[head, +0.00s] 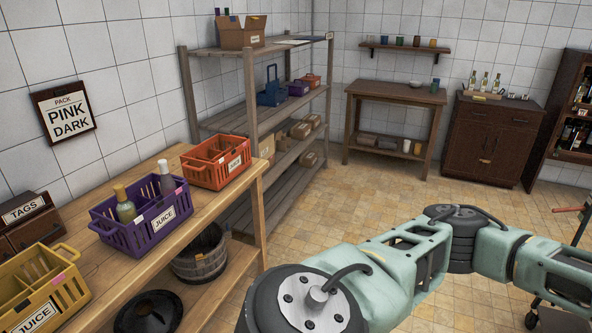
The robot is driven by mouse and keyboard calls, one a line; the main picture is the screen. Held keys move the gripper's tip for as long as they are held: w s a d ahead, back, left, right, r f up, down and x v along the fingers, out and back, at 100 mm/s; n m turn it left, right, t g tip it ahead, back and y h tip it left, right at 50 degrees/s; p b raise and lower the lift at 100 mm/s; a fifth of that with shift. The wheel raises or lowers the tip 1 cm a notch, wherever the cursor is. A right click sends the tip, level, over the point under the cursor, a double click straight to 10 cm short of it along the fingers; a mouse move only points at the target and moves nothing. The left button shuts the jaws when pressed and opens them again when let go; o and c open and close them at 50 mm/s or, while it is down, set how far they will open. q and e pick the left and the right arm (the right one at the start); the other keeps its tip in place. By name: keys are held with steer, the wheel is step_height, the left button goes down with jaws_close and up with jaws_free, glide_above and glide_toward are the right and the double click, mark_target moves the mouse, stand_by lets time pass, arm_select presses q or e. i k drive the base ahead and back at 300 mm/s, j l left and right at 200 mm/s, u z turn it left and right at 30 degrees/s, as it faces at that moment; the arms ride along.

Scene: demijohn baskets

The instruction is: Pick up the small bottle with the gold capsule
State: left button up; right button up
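A green bottle (125,207) with a yellow-gold top stands in the left part of the purple basket (120,238), which is labelled JUICE, on the wooden bench at left. The basket walls hide the lower parts of both. Several small light bottles (484,83) stand on the dark cabinet at the back right; their capsule colours are too small to tell for sure. Neither of my grippers shows; only pale green links of my arm cross the lower right.
An orange basket (217,174) and a yellow JUICE basket (40,312) stand on the wooden bench (250,180). Under it are a wooden tub (200,262) and a black round object (150,314). A grey shelf rack (253,95) stands behind. The tiled floor (370,200) is mostly clear.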

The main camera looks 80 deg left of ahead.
mark_target(127, 210)
steer(key=z, duration=0.45)
steer(key=j+z, duration=0.1)
steer(key=z, duration=0.35)
steer(key=k+z, duration=0.1)
steer(key=z, duration=0.85)
steer(key=k+j+z, duration=0.25)
steer(key=k+z, duration=0.2)
steer(key=k, duration=0.3)
steer(key=k+u, duration=0.15)
steer(key=u, duration=0.2)
steer(key=k+u, duration=0.1)
steer(key=u, duration=0.25)
steer(key=k+u, duration=0.15)
steer(key=u, duration=0.75)
steer(key=k+u, duration=0.1)
steer(key=u, duration=0.5)
steer(key=j+u, duration=0.1)
steer(key=u, duration=1)
steer(key=j+u, duration=0.15)
steer(key=u, duration=1)
steer(key=j+u, duration=0.15)
steer(key=u, duration=1)
